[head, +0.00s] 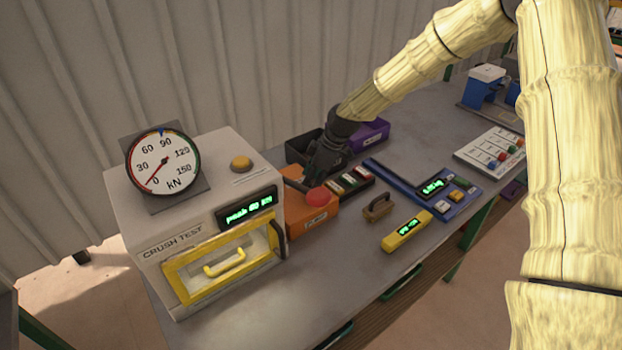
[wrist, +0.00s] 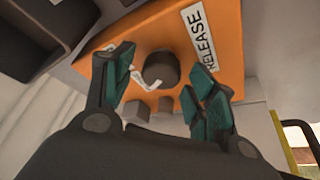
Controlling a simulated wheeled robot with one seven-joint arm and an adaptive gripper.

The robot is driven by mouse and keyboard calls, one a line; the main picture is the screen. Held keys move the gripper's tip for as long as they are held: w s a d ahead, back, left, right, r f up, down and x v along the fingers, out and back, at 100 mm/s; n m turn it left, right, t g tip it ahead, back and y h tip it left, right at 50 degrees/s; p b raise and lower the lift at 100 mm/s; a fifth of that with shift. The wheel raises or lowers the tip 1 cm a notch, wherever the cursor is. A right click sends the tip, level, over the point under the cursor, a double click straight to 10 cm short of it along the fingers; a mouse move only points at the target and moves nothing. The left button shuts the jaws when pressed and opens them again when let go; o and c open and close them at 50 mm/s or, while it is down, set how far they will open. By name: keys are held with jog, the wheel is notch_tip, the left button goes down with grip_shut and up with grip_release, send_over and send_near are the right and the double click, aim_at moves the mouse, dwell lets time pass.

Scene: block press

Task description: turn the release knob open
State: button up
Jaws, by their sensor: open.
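The release knob (wrist: 160,68) is a dark round knob on the sloping face of an orange box (wrist: 230,28) with a white RELEASE label (wrist: 198,35) in the wrist view. A white curved mark shows beside the knob. My gripper (wrist: 164,70) is open, with one teal-padded finger on each side of the knob and visible gaps. Whether a fingertip touches the box is unclear. In the head view my gripper (head: 312,178) is over the orange box (head: 312,224), and the knob is hidden behind it.
A dark bin (head: 300,148) and purple bin (head: 372,134) are behind. A wooden-handled brush (head: 378,208) and yellow meter (head: 407,231) lie right.

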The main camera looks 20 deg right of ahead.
jog(key=c, duration=1)
jog(key=shift+m, duration=0.4)
jog(key=m+t, duration=0.1)
jog(key=m, duration=0.1)
jog(key=m+t+h+b, duration=0.1)
jog(key=m, duration=0.2)
jog(key=shift+s+a, duration=0.1)
jog(key=m+h, duration=0.1)
jog(key=m, duration=0.2)
jog(key=m+h, duration=0.1)
jog(key=m, duration=0.2)
jog(key=shift+r+t+h, duration=0.1)
jog(key=shift+t+h, duration=0.2)
jog(key=shift+t, duration=0.1)
jog(key=o, duration=1)
